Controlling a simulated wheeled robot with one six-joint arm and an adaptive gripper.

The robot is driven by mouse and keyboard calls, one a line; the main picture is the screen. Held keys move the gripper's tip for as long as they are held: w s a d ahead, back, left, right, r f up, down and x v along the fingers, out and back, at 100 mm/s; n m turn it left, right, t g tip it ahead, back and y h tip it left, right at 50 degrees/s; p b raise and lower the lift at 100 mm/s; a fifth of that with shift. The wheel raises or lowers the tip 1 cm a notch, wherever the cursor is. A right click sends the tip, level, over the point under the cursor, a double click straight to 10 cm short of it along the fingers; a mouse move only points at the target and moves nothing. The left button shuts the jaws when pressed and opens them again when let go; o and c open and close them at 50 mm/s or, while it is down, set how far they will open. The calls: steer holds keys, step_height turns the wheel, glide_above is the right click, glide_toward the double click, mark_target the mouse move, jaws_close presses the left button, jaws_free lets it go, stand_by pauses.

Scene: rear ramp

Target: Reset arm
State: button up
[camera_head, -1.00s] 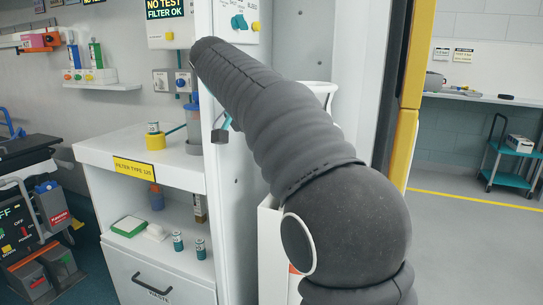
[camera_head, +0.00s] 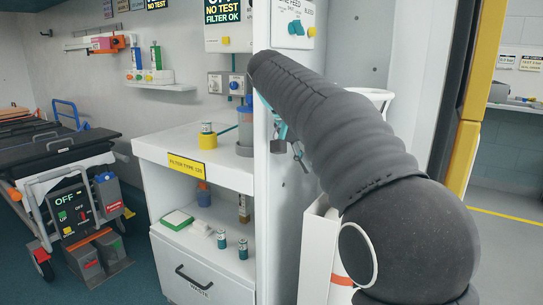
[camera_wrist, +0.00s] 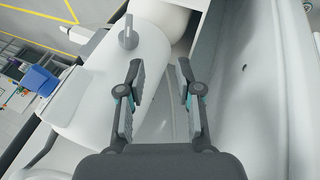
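My arm (camera_head: 350,135) is dark grey and ribbed, and it reaches up and leftward across the right half of the head view. My gripper (camera_wrist: 160,66) shows in the wrist view with its two grey, teal-marked fingers well apart and nothing between them. In the head view only small dark and teal parts show below the arm's upper end, so most of the gripper is hidden there. Smooth white rounded surfaces lie below and around the fingers in the wrist view; contact cannot be told.
A white cabinet (camera_head: 162,155) with a yellow label, several small canisters and a waste drawer (camera_head: 195,282) stands left of the arm. A white upright panel (camera_head: 272,210) is close by the arm. A black stretcher (camera_head: 60,150) stands far left. A yellow-edged frame (camera_head: 465,150) rises at right.

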steer(key=s+a+f+n+t+y, duration=0.1)
steer(key=s+f+n+y, duration=0.35)
steer(key=f, duration=0.75)
steer(key=s+d+f+t, duration=0.1)
steer(key=s+d+f, duration=0.2)
steer(key=s, duration=0.9)
steer(key=s+d+f+t+y, duration=0.1)
steer(key=s+f, duration=0.4)
steer(key=s, duration=0.8)
steer(key=shift+d+f+t, duration=0.35)
steer(key=shift+d+t, duration=0.15)
steer(key=shift+d, duration=0.7)
steer(key=shift+a+n, duration=0.1)
steer(key=shift+n, duration=0.15)
steer(key=shift+a+r, duration=0.15)
steer(key=shift+r, duration=0.25)
steer(key=shift+s+d, duration=0.15)
steer(key=shift+d, duration=0.1)
